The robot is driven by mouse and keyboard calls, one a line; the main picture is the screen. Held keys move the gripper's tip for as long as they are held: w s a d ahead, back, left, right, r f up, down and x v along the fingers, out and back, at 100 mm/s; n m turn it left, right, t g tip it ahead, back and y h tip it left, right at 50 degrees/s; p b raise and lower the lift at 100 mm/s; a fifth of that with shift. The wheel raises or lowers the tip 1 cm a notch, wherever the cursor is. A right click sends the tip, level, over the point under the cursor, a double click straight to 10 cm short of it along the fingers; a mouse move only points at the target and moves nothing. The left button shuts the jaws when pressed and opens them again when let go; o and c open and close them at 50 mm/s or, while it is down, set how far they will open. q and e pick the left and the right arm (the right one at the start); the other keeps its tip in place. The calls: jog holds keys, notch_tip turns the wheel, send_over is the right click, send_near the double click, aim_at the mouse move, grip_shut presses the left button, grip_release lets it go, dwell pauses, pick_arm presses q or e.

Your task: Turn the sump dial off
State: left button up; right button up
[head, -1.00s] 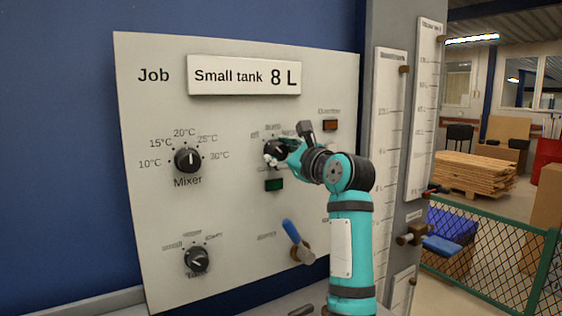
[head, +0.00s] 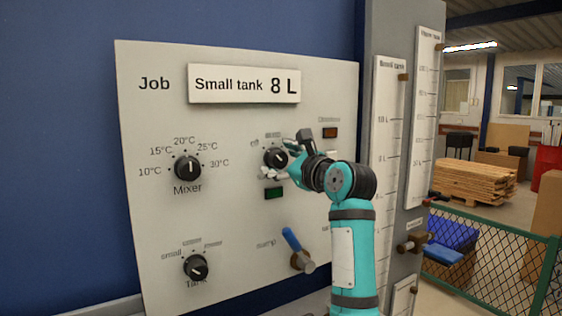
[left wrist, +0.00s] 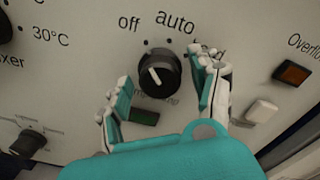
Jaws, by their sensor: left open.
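The black dial (head: 276,157) with off and auto marks sits on the upper middle of the panel. It also shows in the left wrist view (left wrist: 158,75), where its white line slants from upper left to lower right, its upper end toward the off side. The lettering under it is partly hidden. My left gripper (head: 272,173) is open at the dial's lower right in the head view. In the left wrist view its fingers (left wrist: 163,85) stand on either side of the dial, with gaps. My right gripper is not in view.
A dark green lamp (head: 275,193) is below the dial. A blue lever (head: 292,240) labelled sump is lower down. Mixer dial (head: 187,168) and Tank dial (head: 196,267) are at left. An orange Overflow lamp (left wrist: 292,73) is at right.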

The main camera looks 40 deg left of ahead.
pick_arm(q)
jog(key=v, duration=0.7)
jog(key=shift+d, duration=0.15)
dwell(0.3)
